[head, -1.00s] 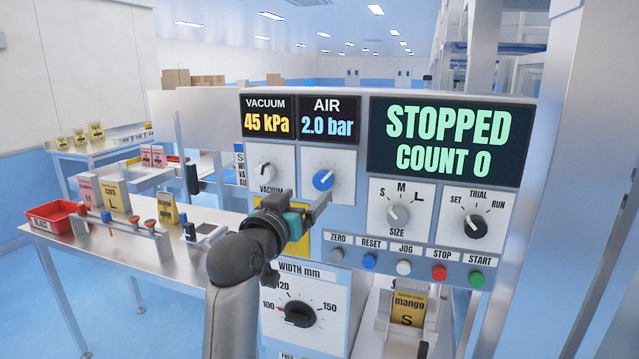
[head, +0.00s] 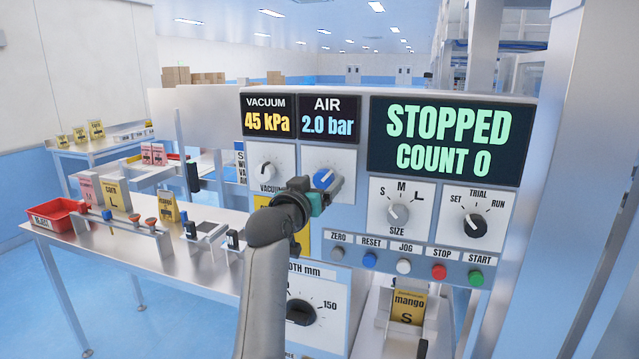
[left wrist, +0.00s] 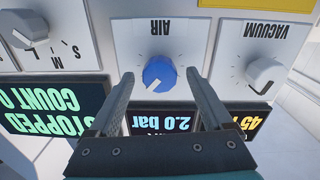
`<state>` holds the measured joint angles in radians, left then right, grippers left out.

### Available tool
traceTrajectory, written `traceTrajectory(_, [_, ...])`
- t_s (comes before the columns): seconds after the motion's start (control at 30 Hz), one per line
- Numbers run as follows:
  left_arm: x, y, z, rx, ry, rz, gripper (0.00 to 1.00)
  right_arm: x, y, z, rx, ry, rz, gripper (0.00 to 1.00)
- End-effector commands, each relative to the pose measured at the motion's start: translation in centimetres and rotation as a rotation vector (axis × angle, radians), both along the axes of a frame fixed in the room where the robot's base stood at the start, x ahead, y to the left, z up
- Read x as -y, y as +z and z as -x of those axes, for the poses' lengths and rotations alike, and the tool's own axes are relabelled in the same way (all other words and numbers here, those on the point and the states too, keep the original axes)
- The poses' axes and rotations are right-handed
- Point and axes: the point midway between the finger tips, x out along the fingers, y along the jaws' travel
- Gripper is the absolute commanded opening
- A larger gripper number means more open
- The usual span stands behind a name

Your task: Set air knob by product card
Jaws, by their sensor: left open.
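The blue air knob (head: 324,179) sits on a white plate under the AIR display (head: 328,120), which reads 2.0 bar. In the left wrist view, upside down, the air knob (left wrist: 159,74) shows with its white pointer mark, just beyond and between the fingertips. My left gripper (head: 328,190) is open in front of the knob; its fingers (left wrist: 158,85) stand apart on either side, and I cannot tell whether they touch it. A yellow card (head: 407,308) reading mango S stands in the machine below the panel. My right gripper is not in view.
The vacuum knob (head: 266,171) is left of the air knob, under a 45 kPa display (head: 267,121). The size knob (head: 398,212) and mode knob (head: 474,226) are to the right. A row of buttons (head: 404,266) runs below. A table with pouches and a red bin (head: 57,214) stands left.

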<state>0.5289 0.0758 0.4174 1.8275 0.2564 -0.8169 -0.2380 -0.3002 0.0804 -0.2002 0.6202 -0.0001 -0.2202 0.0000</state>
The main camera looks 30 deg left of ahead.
Motion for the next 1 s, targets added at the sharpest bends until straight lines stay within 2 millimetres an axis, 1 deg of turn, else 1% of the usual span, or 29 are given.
traceTrajectory(0.07, [-0.01,0.02,0.01,0.0,0.0,0.0,0.83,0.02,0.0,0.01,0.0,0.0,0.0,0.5])
traceTrajectory(0.8, [-0.01,0.01,0.04,0.0,0.0,0.0,0.0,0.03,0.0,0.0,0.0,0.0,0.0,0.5])
traceTrajectory(1.0, [-0.01,0.04,0.03,0.002,0.0,0.011,0.0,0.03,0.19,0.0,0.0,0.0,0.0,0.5])
